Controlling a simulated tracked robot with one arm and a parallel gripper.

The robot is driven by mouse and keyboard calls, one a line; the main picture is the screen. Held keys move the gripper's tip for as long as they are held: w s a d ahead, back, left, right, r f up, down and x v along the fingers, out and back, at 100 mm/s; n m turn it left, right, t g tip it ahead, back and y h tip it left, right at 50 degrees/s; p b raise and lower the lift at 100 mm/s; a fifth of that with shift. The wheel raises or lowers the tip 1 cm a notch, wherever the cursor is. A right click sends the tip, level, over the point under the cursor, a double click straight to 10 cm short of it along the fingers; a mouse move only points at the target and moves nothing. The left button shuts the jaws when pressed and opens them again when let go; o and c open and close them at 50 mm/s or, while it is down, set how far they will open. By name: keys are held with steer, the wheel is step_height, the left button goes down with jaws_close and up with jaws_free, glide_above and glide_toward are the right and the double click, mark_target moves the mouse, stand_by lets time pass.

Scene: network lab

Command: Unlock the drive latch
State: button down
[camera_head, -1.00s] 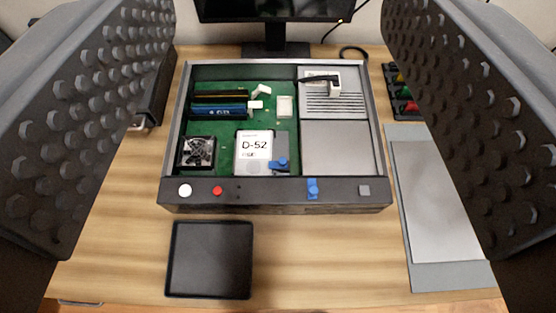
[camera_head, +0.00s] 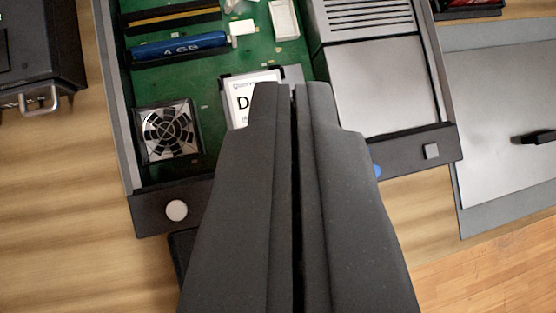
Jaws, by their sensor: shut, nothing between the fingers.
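The open chassis (camera_head: 160,213) fills the upper part of the view. Inside it the white-labelled drive (camera_head: 241,98) shows only its upper left part; the letter "D" is readable. My gripper (camera_head: 293,92) is shut and empty, its tips over the drive in the picture. Whether they touch it I cannot tell. The blue latch on the drive is hidden behind my fingers. A sliver of the blue piece on the front panel (camera_head: 376,171) shows just right of my fingers.
A fan (camera_head: 168,132) and a blue memory module (camera_head: 180,45) sit left of the drive. A grey metal cover (camera_head: 380,88) is to its right. A grey panel with a black handle (camera_head: 500,120) lies on the right. A black case (camera_head: 40,55) stands at left.

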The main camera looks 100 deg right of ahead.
steer(key=a+f+g+h+p, duration=0.2)
steer(key=a+f+g+p, duration=0.2)
steer(key=f, duration=0.8)
steer(key=shift+a+f+m+h+p, duration=0.25)
steer(key=shift+a+m+h+p, duration=0.15)
steer(key=shift+a+p, duration=0.05)
steer(key=shift+w, duration=0.1)
steer(key=b+x, duration=0.1)
steer(key=x, duration=0.4)
steer(key=b+x, duration=0.1)
steer(key=x, duration=0.4)
steer(key=shift+s+f, duration=0.15)
steer(key=shift+s, duration=0.1)
steer(key=d, duration=0.1)
steer(key=d+b, duration=0.1)
steer(key=d, duration=0.1)
steer(key=shift+s+f, duration=0.15)
steer(key=shift+s, duration=0.05)
steer(key=shift+d, duration=0.45)
steer(key=shift+s, duration=0.1)
